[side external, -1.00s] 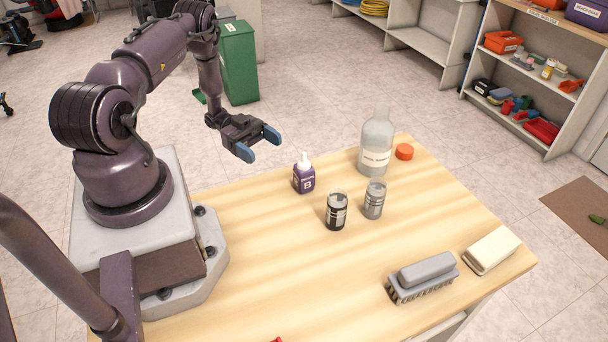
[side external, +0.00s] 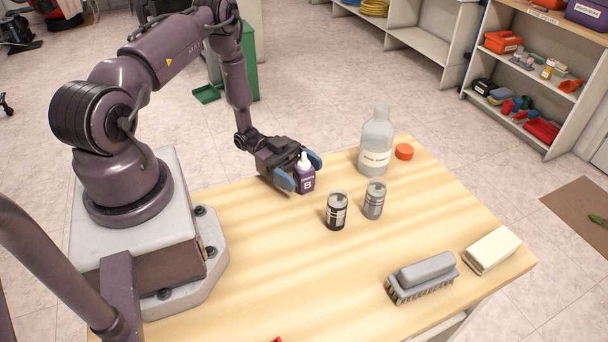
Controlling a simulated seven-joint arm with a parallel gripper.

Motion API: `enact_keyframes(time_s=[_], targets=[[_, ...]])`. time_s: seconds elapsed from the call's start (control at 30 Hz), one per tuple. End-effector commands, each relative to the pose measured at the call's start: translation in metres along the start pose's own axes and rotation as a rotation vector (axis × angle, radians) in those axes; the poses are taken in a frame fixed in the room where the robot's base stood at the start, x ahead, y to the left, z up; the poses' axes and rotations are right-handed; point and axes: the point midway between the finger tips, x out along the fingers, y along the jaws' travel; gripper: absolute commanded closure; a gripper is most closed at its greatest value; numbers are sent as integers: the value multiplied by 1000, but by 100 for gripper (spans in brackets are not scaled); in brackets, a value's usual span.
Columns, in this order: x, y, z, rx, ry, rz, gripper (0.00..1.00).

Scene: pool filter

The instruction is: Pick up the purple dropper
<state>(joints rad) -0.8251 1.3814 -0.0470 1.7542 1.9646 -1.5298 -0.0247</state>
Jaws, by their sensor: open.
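The purple dropper (side external: 306,180) is a small bottle with a white tip and a letter B on its front. It stands upright near the far edge of the wooden table. My gripper (side external: 301,171) is open and low at the dropper, with one blue fingertip to its left and the other behind it to the right. The dropper appears between the fingers. I cannot tell whether either finger touches it.
A dark-labelled vial (side external: 337,212) and a grey vial (side external: 374,200) stand right of the dropper. A large clear bottle (side external: 376,145) and an orange cap (side external: 404,152) are behind them. A brush (side external: 421,277) and a pale block (side external: 492,250) lie at the right. The table's front left is mostly clear.

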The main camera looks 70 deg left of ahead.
Motion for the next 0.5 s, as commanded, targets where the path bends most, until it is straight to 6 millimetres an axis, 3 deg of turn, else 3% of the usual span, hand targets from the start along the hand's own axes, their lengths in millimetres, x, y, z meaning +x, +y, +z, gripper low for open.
enact_keyframes(time_s=[0.23,0.5], targets=[[1,0,0,0,0,0,25],[1,0,0,0,0,0,86]])
